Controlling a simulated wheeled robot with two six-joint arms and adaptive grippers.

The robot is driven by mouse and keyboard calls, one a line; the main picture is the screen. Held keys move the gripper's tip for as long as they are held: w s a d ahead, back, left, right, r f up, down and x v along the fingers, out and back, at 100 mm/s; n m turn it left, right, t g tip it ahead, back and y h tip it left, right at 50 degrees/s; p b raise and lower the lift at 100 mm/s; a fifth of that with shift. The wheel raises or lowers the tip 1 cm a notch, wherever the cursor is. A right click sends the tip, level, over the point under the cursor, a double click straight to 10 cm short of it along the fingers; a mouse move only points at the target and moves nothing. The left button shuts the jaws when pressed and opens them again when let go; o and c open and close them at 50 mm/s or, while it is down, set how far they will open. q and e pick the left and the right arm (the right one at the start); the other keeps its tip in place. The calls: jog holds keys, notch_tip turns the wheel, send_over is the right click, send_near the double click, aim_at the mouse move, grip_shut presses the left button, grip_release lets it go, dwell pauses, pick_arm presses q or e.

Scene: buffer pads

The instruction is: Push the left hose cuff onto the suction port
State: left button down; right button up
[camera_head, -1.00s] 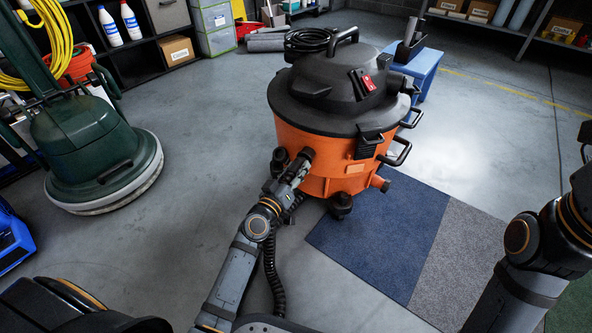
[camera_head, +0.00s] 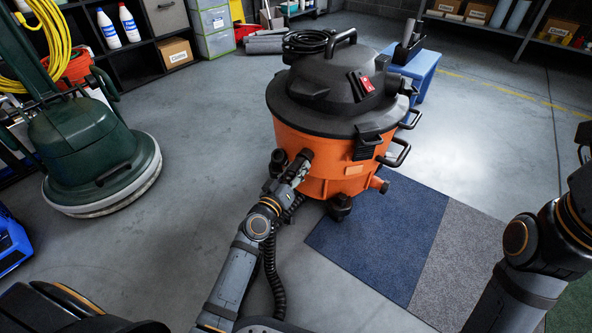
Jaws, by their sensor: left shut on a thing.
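The orange shop vacuum (camera_head: 322,160) with a black lid stands upright on the floor in the middle. My left gripper (camera_head: 300,163) is at the lower left of its orange drum, seen from behind. It is shut on the black hose cuff (camera_head: 305,154), whose dark end shows at the drum wall. The black ribbed hose (camera_head: 272,265) hangs below the gripper and runs down beside my left arm. The suction port is hidden behind the cuff and gripper, so I cannot tell how far the cuff sits on it. My right gripper is out of view.
A green floor machine (camera_head: 88,150) stands at left. Blue (camera_head: 365,235) and grey (camera_head: 455,260) carpet tiles lie to the vacuum's right. A blue stool (camera_head: 420,72) is behind it. Shelves line the back. Open floor lies between the floor machine and the vacuum.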

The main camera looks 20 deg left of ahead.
pick_arm(q)
jog(key=shift+w, duration=0.3)
dwell(0.5)
jog(key=c, duration=0.7)
grip_release()
jog(key=s+a, duration=0.2)
jog(key=s, duration=1)
